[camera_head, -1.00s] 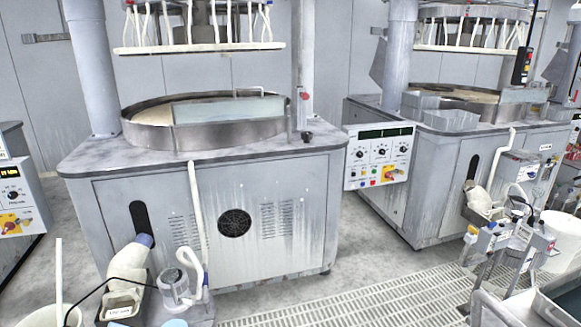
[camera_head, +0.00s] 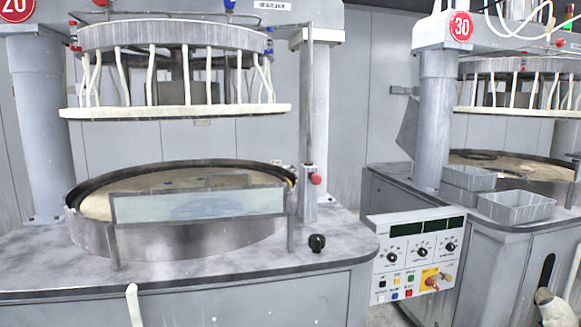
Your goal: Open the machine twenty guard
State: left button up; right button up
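The machine marked with a red 20 sign (camera_head: 14,8) fills the left and middle of the head view. Its guard (camera_head: 198,204) is a clear, greenish flat panel. It stands upright across the front of the round steel basin (camera_head: 160,242). A thin upright post (camera_head: 290,225) stands at the panel's right end. A pale platen surface (camera_head: 120,185) shows inside the basin behind the guard.
A ring with white hoses (camera_head: 175,112) hangs above the basin. A column with a red knob (camera_head: 316,179) and a black knob (camera_head: 317,243) are right of it. A control panel (camera_head: 415,255) juts out at right. Machine 30 (camera_head: 461,26) stands beyond, with grey bins (camera_head: 515,206).

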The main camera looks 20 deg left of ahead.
aim_at(249, 186)
jog(key=i+l+z, duration=0.2)
jog(key=i, duration=0.95)
jog(key=j, duration=0.1)
